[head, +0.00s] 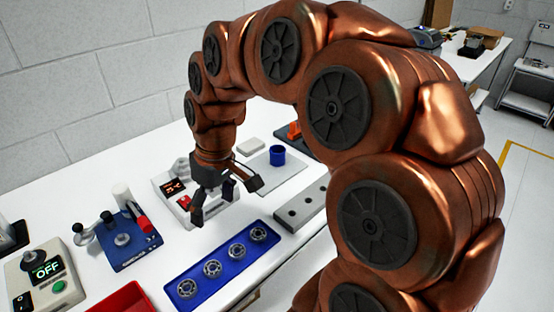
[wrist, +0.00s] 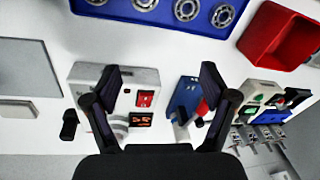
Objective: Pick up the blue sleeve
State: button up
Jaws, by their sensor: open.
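The blue sleeve (head: 277,155) is a short upright cylinder standing on a pale grey plate (head: 284,178) on the white table in the head view. My gripper (head: 213,205) is open and empty. It hangs above the table to the left of the sleeve, over the area in front of a white device with a red display (head: 172,187). In the wrist view my open gripper (wrist: 160,87) has its two dark fingers spread, with the white device (wrist: 142,95) beyond them. The sleeve does not show in the wrist view.
A blue tray (head: 213,287) with several bearings lies in front of my gripper. A grey block with holes (head: 305,203) lies right of it. A blue fixture (head: 128,243), an OFF control box (head: 45,278) and a red bin (head: 122,300) stand left. My arm hides the table's right side.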

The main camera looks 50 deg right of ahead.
jog(key=w+d+t, duration=0.1)
jog(key=w+d, duration=0.5)
jog(key=d, duration=0.1)
jog(key=t+b, duration=0.3)
send_near(277, 152)
jog(key=s+a+f, duration=0.1)
jog(key=a, duration=0.1)
jog(key=shift+h, duration=0.4)
jog(key=shift+p+x, duration=0.95)
jog(key=shift+x, duration=2.8)
jog(key=shift+w+a+r, duration=0.15)
jog(key=shift+a, duration=0.05)
jog(key=c, duration=1)
